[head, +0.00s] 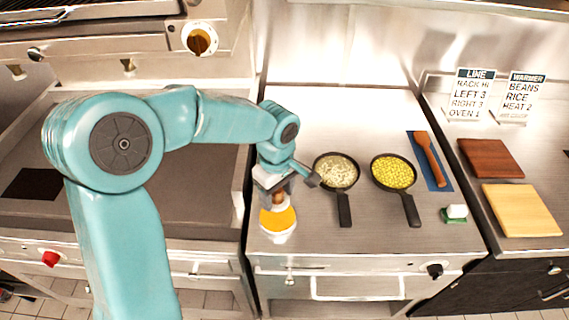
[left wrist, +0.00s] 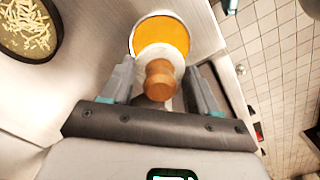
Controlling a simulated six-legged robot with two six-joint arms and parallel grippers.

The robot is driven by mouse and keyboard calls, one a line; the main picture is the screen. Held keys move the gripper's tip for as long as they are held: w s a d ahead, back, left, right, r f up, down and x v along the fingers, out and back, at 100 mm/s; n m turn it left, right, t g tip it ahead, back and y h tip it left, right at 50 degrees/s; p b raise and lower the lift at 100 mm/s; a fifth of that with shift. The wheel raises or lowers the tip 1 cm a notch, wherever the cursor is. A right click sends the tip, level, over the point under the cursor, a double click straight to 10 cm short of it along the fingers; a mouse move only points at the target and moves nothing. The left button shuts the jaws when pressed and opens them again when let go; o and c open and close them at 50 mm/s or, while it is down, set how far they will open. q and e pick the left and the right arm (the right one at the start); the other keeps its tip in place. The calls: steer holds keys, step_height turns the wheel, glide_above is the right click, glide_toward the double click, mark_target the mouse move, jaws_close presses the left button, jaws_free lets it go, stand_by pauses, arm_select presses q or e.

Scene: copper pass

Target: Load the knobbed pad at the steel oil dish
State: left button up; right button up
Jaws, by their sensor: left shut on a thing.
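The steel oil dish (head: 278,236), filled with orange oil, stands at the front left of the steel counter; it also shows in the left wrist view (left wrist: 187,27). My left gripper (head: 279,193) is shut on the wooden knob of the knobbed pad (left wrist: 160,76), with a finger on each side. The pad's pale round base overlaps the near part of the dish in the left wrist view. In the head view the pad is mostly hidden by the gripper, at the dish's back side. I cannot tell whether it touches the oil. My right gripper is not in view.
Two dark pans, one with pale strips (head: 335,172) and one with yellow food (head: 393,173), stand right of the gripper, handles toward the front. A wooden spatula (head: 430,160) lies on a blue mat. A green-and-white block (head: 455,213) and two boards (head: 521,210) are farther right.

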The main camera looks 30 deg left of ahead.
mark_target(277, 205)
arm_select(q)
steer(key=shift+s+r, duration=0.1)
steer(key=shift+r, duration=0.4)
steer(key=shift+d, duration=0.1)
steer(key=shift+s+f, duration=0.1)
steer(key=shift+f, duration=0.2)
steer(key=f+b, duration=0.1)
steer(key=f, duration=0.1)
steer(key=f+b, duration=0.1)
steer(key=shift+w+a+f+b, duration=0.2)
steer(key=shift+f+b, duration=0.2)
steer(key=shift+s+d+f+b, duration=0.1)
steer(key=shift+d+f+b, duration=0.05)
steer(key=shift+f+b, duration=0.45)
steer(key=shift+f, duration=0.3)
steer(key=shift+r, duration=0.15)
